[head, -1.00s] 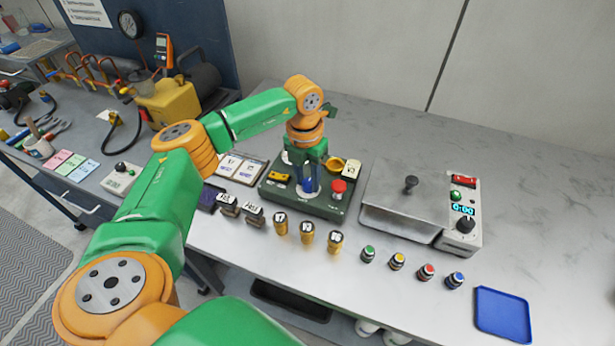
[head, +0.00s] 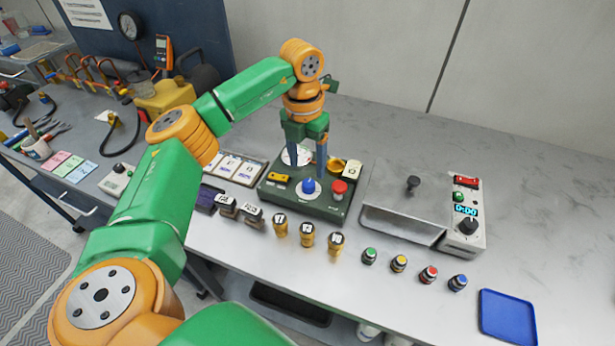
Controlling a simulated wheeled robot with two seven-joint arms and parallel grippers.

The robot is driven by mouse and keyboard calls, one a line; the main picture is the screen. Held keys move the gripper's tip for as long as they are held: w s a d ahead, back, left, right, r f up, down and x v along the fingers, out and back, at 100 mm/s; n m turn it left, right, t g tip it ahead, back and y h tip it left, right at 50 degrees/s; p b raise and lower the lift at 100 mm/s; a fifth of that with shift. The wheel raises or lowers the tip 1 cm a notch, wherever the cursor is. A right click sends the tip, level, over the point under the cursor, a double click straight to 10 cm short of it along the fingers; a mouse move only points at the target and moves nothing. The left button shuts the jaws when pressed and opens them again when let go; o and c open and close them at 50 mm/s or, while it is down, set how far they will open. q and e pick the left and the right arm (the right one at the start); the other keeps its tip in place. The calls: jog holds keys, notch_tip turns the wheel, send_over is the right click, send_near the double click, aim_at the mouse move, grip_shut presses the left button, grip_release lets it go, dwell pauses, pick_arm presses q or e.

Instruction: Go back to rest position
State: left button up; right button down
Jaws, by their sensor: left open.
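My left gripper (head: 306,158) points down above the dark green device (head: 325,208) on the workbench. Its two fingers are apart with nothing between them. A blue rounded piece (head: 308,186) stands on a white disc on the device, just below the fingertips and apart from them. A red button (head: 339,188) sits on the device to the right of it, and a yellow piece (head: 278,177) to the left. My left arm reaches in from the lower left. My right gripper does not show.
A metal-lidded box (head: 405,205) with a 0:00 display stands to the right. Several brass weights (head: 307,235) and small coloured-top jars (head: 399,263) line the front, with a blue tray (head: 507,316) at the far right. The bench behind the metal box is clear.

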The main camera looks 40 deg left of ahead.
pick_arm(q)
jog(key=shift+r, duration=0.85)
